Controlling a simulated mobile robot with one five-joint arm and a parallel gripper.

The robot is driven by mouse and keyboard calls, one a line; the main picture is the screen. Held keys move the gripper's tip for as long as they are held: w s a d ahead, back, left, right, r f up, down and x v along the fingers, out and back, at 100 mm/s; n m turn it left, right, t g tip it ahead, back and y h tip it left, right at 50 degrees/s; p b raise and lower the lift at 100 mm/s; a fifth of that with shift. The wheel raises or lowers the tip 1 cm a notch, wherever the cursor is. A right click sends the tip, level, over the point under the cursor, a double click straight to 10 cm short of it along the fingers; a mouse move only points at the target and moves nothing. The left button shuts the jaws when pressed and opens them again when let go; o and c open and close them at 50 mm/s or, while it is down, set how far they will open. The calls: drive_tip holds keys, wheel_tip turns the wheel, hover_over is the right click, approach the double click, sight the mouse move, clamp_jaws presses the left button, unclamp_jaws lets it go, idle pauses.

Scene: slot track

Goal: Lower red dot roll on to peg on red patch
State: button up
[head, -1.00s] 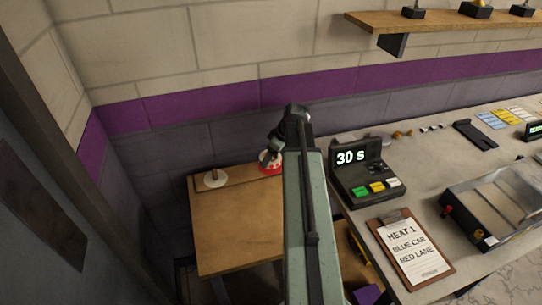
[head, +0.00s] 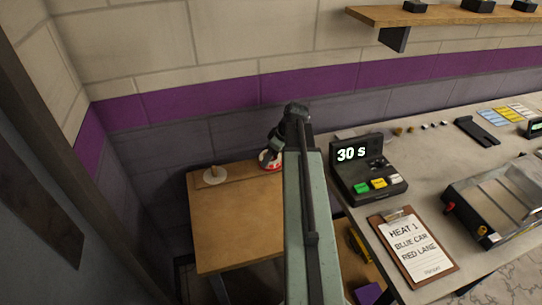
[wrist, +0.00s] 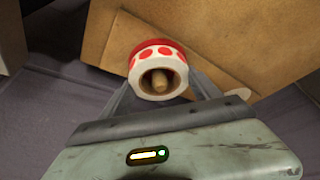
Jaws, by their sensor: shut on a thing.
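The red dot roll (wrist: 141,88), white with red dots on its side and a brown core, is held between the two fingers of my gripper (wrist: 162,82). A wooden peg (wrist: 160,78) shows inside the roll's hole, so the roll appears to be around it. A red rim, likely the red patch (wrist: 150,44), shows behind the roll in the wrist view. In the head view the roll (head: 264,160) is at the back right of the small wooden table, partly hidden by my gripper (head: 273,150). Whether it touches the patch cannot be told.
The wooden table (head: 235,225) is otherwise mostly bare. A white patch with a peg (head: 214,175) is at its back left. To the right, a grey counter carries a timer box (head: 366,170) and a clipboard (head: 412,245). A wall is close behind.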

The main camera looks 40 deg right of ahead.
drive_tip(key=shift+f+b, duration=0.5)
drive_tip(key=o, duration=1.5)
drive_tip(key=shift+c, duration=0.2)
drive_tip(key=shift+r, duration=0.1)
drive_tip(key=p+v, duration=0.7)
drive_tip(key=shift+w+a+r, duration=0.1)
drive_tip(key=shift+s+r+p, duration=0.25)
drive_tip(key=shift+r+p, duration=0.05)
drive_tip(key=shift+r, duration=0.05)
drive_tip(key=shift+f, duration=0.1)
